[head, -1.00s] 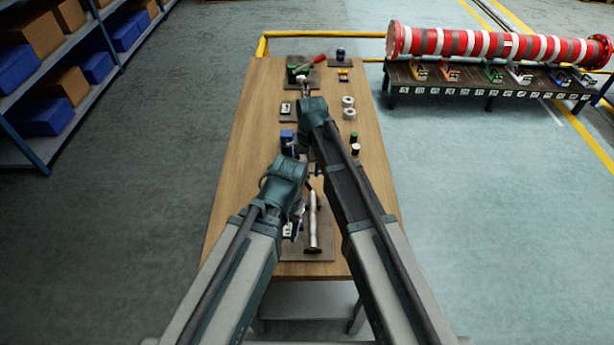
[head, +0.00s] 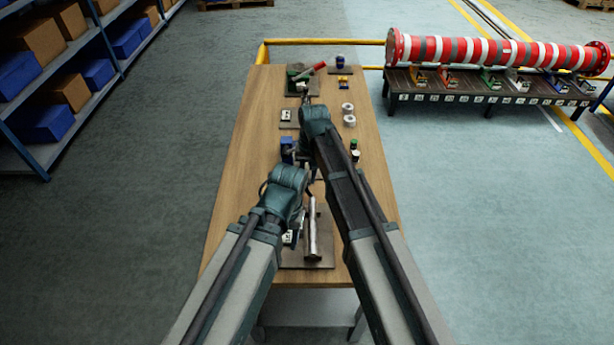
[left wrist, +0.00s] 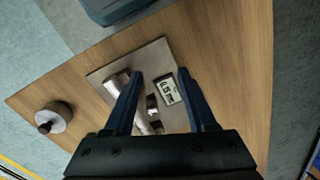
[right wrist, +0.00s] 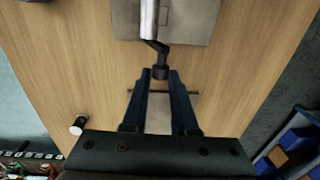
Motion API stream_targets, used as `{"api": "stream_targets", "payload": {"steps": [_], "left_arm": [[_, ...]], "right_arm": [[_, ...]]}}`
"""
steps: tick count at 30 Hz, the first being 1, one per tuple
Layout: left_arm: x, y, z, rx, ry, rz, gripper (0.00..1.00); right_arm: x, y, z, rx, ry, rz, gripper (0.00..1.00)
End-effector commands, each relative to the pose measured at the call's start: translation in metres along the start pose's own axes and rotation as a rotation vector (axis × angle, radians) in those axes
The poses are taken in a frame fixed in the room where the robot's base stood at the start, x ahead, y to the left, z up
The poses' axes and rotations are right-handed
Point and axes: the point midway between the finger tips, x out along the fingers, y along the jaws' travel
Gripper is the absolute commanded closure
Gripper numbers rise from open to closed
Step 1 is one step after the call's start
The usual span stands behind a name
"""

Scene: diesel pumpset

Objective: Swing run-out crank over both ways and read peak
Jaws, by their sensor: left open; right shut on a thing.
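The run-out fixture stands on a grey plate (head: 322,262) at the near end of the bench, with a bright metal shaft (head: 311,232) on it. A dark crank (right wrist: 160,57) comes off the shaft's end in the right wrist view. My right gripper (right wrist: 160,78) is shut on the crank's handle. The small readout (left wrist: 168,90) shows dark digits, too small to read surely. In the head view my arms partly cover the fixture and hide the fingertips.
A striped red-and-white pipe (head: 490,50) lies above a dark rack at right. Shelves (head: 60,90) stand at left.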

Motion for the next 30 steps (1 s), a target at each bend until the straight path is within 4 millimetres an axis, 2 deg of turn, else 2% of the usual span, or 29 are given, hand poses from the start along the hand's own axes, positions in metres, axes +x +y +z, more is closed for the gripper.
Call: {"api": "stream_targets", "payload": {"steps": [8,21,30], "left_arm": [[0.006,0.001,0.000,0.000,0.000,0.000,0.43],[0.035,0.003,-0.002,0.000,0.000,0.000,0.43],[0.047,0.004,-0.003,0.000,0.000,0.000,0.43]], "right_arm": [[0.001,0.013,0.001,0.005,0.001,-0.154,1.00],[0.004,0.032,0.001,0.002,-0.001,-0.462,1.00],[0.002,0.038,0.001,0.000,-0.002,-0.572,1.00]]}}
